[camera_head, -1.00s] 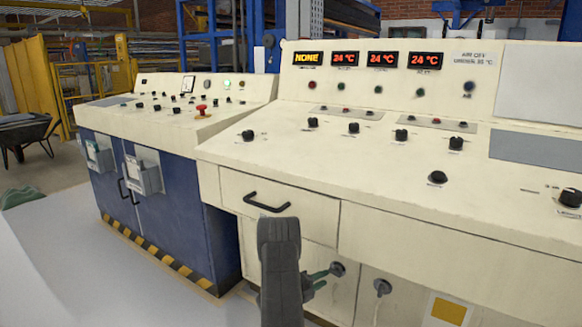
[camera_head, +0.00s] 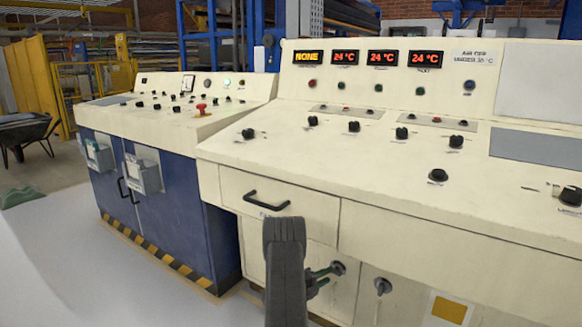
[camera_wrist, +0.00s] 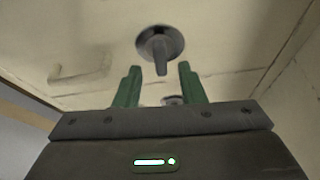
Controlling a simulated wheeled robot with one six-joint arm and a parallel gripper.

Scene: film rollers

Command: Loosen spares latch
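A round grey latch with a protruding tab (camera_head: 338,268) is on the cream cabinet front, below the black-handled drawer. In the wrist view the latch (camera_wrist: 160,45) is large and its tab points down the picture. My gripper (camera_wrist: 158,72) is open, with one green finger on each side of the tab's end. Gaps show on both sides, and I cannot tell how deep the tab reaches between the fingers. In the head view my gripper (camera_head: 321,277) is close to this latch. A second, similar latch (camera_head: 383,287) is to the right. I cannot read which is labelled spares.
The drawer handle (camera_head: 266,201) sticks out above my gripper; it also shows in the wrist view (camera_wrist: 80,72). The control desk's top (camera_head: 320,160) overhangs with several knobs. A yellow label (camera_head: 449,309) is at lower right. Open floor (camera_head: 110,275) lies at left.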

